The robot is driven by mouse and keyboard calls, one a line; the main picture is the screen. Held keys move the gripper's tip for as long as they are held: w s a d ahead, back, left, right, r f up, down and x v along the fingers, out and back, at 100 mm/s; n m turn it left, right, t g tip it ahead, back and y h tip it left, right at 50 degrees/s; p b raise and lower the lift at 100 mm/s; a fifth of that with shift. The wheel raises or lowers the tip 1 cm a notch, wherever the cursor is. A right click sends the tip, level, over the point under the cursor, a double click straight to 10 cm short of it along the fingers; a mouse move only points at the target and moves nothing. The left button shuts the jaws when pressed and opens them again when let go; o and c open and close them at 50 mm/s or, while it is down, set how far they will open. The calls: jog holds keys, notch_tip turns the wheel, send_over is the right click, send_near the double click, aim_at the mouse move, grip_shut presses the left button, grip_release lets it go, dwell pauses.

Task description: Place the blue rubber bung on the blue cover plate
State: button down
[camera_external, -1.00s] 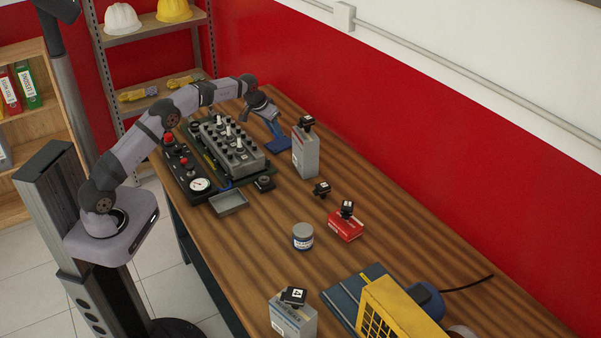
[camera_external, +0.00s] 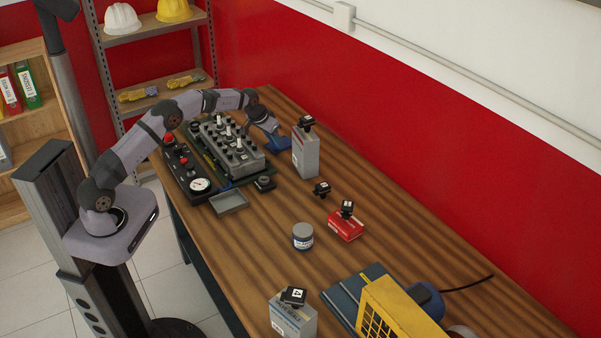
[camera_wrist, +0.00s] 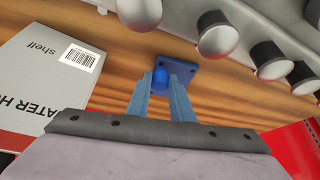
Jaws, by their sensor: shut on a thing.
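My gripper (camera_wrist: 161,82) points down at the blue cover plate (camera_wrist: 186,68) in the wrist view. Its two blue fingers are shut on the blue rubber bung (camera_wrist: 160,75), a small rounded blue piece between the tips. The bung appears over the left part of the plate; whether it touches cannot be told. The plate is a flat square with corner holes, lying on the wooden table. In the external view my gripper (camera_external: 276,140) is low behind the engine block, covering most of the plate. The bung cannot be made out there.
The grey engine block (camera_external: 228,145) with upright knobs stands close beside the gripper. A tall grey box (camera_external: 306,155) with a black piece on top stands on the other side.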

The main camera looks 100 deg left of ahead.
jog(key=shift+f, duration=0.1)
jog(key=c, duration=1.6)
grip_release()
jog(key=shift+o, duration=0.2)
jog(key=shift+d+r, duration=0.2)
jog(key=shift+r, duration=0.4)
jog(key=b+v, duration=0.2)
jog(key=v, duration=0.9)
